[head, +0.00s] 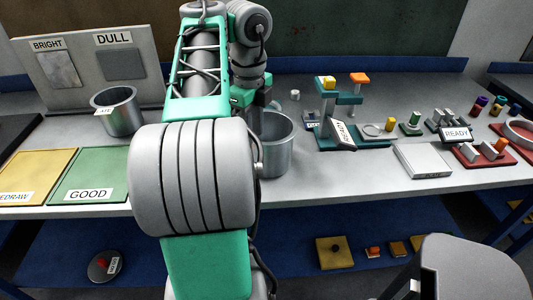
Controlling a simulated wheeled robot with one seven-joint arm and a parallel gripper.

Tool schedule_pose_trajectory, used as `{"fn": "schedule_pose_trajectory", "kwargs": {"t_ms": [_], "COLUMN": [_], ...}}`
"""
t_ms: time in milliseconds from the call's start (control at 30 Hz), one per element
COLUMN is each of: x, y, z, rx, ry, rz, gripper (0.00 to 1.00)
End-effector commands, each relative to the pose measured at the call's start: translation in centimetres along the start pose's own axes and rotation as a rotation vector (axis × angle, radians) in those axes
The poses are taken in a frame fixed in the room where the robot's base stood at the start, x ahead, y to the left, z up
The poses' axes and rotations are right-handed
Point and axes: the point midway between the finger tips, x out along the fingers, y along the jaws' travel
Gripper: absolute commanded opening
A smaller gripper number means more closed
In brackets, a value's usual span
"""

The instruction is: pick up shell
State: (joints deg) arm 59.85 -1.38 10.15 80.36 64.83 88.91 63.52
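Two grey metal cups look like shells. One open shell (279,150) stands upright at mid-table, its left side hidden behind my arm. Another open metal cup (120,113), with a small, partly readable label on its rim, stands at the left in front of the sample board. My arm fills the middle of the head view. My gripper (262,101) shows only in part, at the left rim of the middle shell. Its fingertips are hidden, so I cannot tell whether they are apart or touching the shell.
A green GOOD mat (90,168) and a yellow mat (30,172) lie at the left. A teal gauge stand (342,105) is right of the middle shell. A blue shelf runs below.

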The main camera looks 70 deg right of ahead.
Motion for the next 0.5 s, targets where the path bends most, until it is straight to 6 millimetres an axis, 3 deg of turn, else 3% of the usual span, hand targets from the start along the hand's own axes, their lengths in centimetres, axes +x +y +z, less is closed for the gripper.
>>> {"fn": "schedule_pose_trajectory", "kwargs": {"t_ms": [267,500], "x": [4.9,4.9], "y": [0.2,0.2], "z": [0.1,0.1], "rx": [-0.003,-0.005], "ry": [0.000,0.001], "rz": [-0.002,-0.003], "gripper": [0.30,0.30]}}
